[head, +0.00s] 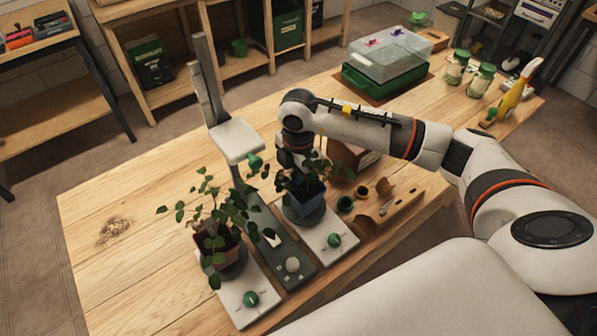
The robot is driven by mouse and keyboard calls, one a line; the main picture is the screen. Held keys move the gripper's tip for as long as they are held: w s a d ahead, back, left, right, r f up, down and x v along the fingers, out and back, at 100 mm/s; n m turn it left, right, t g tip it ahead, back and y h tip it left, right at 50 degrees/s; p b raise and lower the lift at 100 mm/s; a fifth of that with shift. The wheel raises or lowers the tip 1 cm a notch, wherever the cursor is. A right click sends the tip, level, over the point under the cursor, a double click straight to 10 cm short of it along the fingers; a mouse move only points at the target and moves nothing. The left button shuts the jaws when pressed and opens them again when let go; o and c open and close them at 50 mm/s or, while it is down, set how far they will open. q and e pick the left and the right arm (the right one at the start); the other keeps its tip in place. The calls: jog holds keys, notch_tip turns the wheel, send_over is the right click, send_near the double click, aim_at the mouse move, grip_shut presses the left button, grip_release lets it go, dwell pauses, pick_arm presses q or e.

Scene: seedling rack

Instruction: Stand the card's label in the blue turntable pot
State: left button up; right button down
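The blue pot (303,202) holds a leafy plant and stands on a round dark turntable on a white base with a green knob (334,240). My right gripper (287,160) comes down just above and behind this pot, among the leaves. Its fingertips are largely hidden by foliage, so I cannot see whether it is open or holds anything. A small white piece (271,237) shows on the grey middle panel; I cannot tell whether it is the card's label. My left gripper is not in view.
A plant in a reddish pot (227,248) stands on the left white base. A grey upright with a white plate (234,141) rises behind. A wooden tray (390,209) with small pots lies at right. A green propagator (386,85) and jars stand farther back. The left tabletop is clear.

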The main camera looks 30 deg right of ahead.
jog(key=c, duration=1.6)
grip_release()
jog(key=shift+s, duration=0.1)
notch_tip(320, 180, up, 11)
jog(key=shift+f+b, duration=0.1)
jog(key=shift+b, duration=1.05)
jog(key=shift+r, duration=0.65)
jog(key=shift+f, duration=0.1)
